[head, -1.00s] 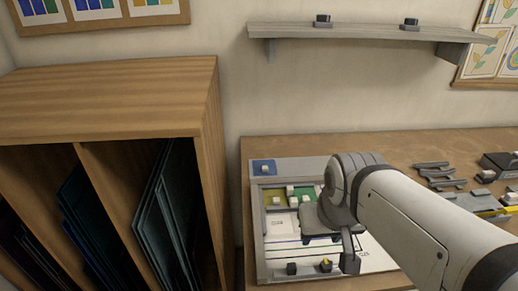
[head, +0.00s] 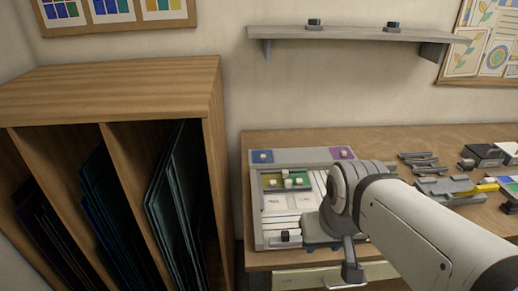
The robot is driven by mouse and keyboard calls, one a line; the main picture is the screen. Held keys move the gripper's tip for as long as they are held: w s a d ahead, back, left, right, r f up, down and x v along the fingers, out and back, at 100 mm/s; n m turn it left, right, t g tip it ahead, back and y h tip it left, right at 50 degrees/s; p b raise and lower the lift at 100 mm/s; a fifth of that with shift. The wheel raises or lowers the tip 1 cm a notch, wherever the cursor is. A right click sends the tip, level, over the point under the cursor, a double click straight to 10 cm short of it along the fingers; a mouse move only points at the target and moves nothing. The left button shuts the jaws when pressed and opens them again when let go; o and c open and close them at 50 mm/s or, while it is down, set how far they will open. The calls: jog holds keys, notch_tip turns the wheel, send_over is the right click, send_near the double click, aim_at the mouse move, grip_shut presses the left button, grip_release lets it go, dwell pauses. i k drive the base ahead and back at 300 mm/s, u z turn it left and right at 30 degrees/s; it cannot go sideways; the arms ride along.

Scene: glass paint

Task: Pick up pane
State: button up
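Small coloured panes with pale knobs sit in a grey framed tray (head: 256,215) on the workbench. A blue pane (head: 262,156) is at its back left corner and a purple pane (head: 342,153) at its back right. Green and yellow pieces (head: 300,183) lie close together inside, above a white sheet with printed lines. Which pane the task means is not clear. My gripper (head: 335,243) is over the tray's front right part, near the bench's front edge. Its fingertips are hard to make out, and my arm hides the tray's right side. I see no pane clearly held.
A wooden rack (head: 110,90) with dark glass sheets (head: 165,200) stands left of the bench. Grey tools and small blocks (head: 450,190) lie to the right. A wall shelf (head: 355,34) hangs above. The bench behind the tray is clear.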

aim_at(258, 156)
jog(key=z, duration=0.8)
jog(key=k, duration=0.6)
jog(key=u, duration=0.75)
jog(key=i, duration=1)
jog(key=u, duration=0.05)
